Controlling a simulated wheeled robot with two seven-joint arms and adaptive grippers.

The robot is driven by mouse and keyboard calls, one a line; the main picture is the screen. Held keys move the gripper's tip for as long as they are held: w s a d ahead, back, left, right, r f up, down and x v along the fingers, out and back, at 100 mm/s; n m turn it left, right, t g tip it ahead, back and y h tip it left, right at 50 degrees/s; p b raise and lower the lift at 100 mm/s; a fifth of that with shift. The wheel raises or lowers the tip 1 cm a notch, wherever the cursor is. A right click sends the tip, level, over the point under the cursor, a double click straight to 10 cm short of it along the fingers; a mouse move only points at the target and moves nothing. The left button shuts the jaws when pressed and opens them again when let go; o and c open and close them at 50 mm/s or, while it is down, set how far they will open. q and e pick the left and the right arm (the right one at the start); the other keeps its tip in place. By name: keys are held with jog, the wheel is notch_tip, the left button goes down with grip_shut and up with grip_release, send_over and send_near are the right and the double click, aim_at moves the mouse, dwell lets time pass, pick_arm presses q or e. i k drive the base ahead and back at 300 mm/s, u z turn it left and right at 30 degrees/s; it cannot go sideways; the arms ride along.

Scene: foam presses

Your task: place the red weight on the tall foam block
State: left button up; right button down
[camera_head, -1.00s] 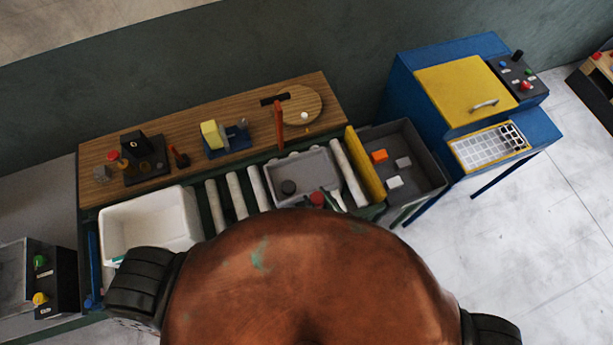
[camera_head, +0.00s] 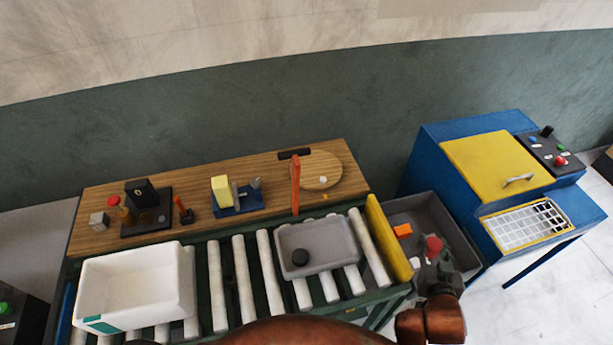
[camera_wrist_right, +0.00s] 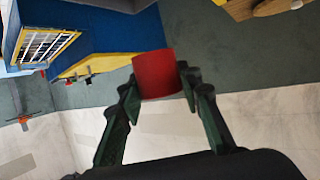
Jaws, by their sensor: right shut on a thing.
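The red weight (camera_head: 433,246) is a short red cylinder held in my right gripper (camera_head: 436,263). In the right wrist view the red weight (camera_wrist_right: 157,75) sits between the two fingertips of my right gripper (camera_wrist_right: 158,88), which are shut on its sides. In the head view they are over or in front of the dark grey crate (camera_head: 462,232). An orange block (camera_head: 403,231) lies in that crate, left of the weight. Which thing is the tall foam block I cannot tell; part of the crate is hidden behind my gripper. My left gripper is not in view.
A yellow barrier (camera_head: 389,238) borders the crate. A blue machine (camera_head: 430,165) stands at right. A wooden shelf (camera_head: 95,215) holds small fixtures.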

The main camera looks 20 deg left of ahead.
aim_at(220, 181)
jog(key=k, duration=0.9)
jog(key=u, duration=2.15)
jog(key=i, duration=1.15)
jog(key=z, duration=1.2)
